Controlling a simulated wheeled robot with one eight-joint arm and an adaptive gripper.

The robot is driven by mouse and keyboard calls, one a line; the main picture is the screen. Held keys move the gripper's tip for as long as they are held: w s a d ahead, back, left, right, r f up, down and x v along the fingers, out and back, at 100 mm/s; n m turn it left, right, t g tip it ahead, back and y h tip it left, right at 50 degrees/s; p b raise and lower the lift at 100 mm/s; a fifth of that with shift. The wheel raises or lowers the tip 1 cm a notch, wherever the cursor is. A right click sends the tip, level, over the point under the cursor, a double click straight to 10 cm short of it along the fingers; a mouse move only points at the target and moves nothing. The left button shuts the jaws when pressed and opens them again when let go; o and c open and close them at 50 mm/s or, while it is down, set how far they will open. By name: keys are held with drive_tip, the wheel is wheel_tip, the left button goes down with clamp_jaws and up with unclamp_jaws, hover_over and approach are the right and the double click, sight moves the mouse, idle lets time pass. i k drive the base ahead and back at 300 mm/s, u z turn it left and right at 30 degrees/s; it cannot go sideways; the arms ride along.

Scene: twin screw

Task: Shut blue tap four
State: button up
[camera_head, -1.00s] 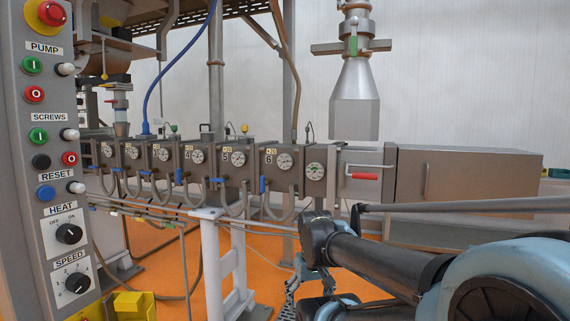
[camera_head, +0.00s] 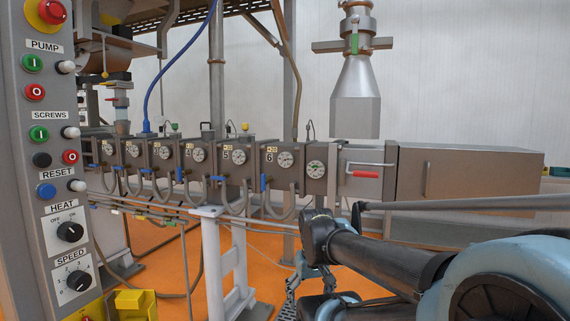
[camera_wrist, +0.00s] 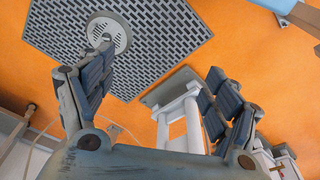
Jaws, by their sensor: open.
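A row of grey barrel blocks with round gauges runs across the middle of the head view. The block marked 4 (camera_head: 198,170) has a small blue tap handle (camera_head: 179,175) at its lower left, which looks upright; its exact angle is hard to tell at this size. More blue handles sit by the block marked 5 (camera_head: 217,179) and the block marked 6 (camera_head: 263,183). My gripper (camera_head: 305,285) is low in front of the machine, right of and below these taps, apart from them. In the wrist view my gripper (camera_wrist: 160,62) is open and empty, over the floor; no tap shows there.
Looped hoses (camera_head: 235,205) and thin pipes run below the blocks. A white stand (camera_head: 211,255) supports the row; it also shows in the wrist view (camera_wrist: 182,120). A control panel (camera_head: 50,190) stands close at left. A dark floor grate (camera_wrist: 150,30) lies on orange floor.

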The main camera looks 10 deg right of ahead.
sight(179, 173)
drive_tip(key=z, duration=1.3)
drive_tip(key=k, duration=0.75)
drive_tip(key=u, duration=1.85)
drive_tip(key=i, duration=1.55)
drive_tip(key=z, duration=0.05)
